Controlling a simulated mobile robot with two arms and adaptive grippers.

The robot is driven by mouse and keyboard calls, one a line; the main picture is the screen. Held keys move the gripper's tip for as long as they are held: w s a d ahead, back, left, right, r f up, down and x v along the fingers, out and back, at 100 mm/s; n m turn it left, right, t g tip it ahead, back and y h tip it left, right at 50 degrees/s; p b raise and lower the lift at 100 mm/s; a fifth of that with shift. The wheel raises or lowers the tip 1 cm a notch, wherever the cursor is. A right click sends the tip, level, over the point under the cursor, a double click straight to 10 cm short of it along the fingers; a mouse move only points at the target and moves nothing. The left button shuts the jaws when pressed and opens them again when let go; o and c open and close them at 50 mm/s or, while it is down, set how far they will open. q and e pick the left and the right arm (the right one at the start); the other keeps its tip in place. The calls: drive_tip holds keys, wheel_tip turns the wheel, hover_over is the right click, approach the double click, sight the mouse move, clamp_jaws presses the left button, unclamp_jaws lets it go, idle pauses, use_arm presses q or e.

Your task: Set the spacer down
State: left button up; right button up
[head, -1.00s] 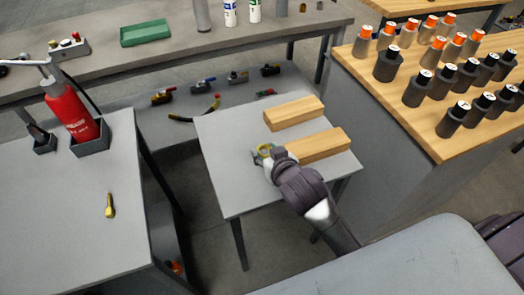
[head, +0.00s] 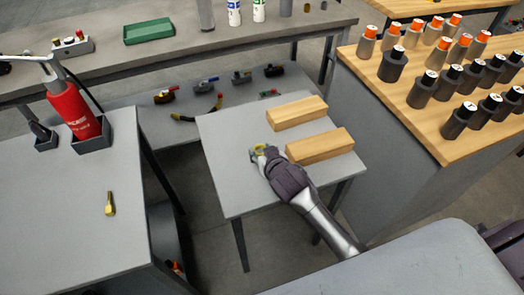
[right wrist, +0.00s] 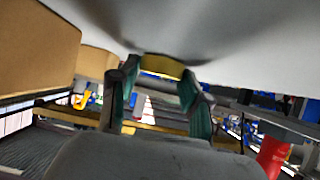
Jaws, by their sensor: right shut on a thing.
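The spacer, a small yellow ring-like piece (head: 260,148), is at the tip of my right gripper (head: 258,152) in the head view, over the small grey table (head: 225,190). In the right wrist view the yellow piece (right wrist: 162,67) sits between the two green-padded fingers of my right gripper (right wrist: 160,85). The gripper is shut on it, close to the grey tabletop. I cannot tell whether the piece touches the top. The gripper's body hides part of the table behind it. My left gripper is in no view.
Two wooden blocks (head: 297,113) (head: 320,146) lie on the small table, right of my gripper. Its left and front areas are bare. A bench at left holds a red bottle (head: 73,115) and a brass fitting (head: 110,204). Several dark cylinders (head: 422,90) stand on the right counter.

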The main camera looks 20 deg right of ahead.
drive_tip(key=shift+f, duration=0.1)
drive_tip(key=o, duration=1.2)
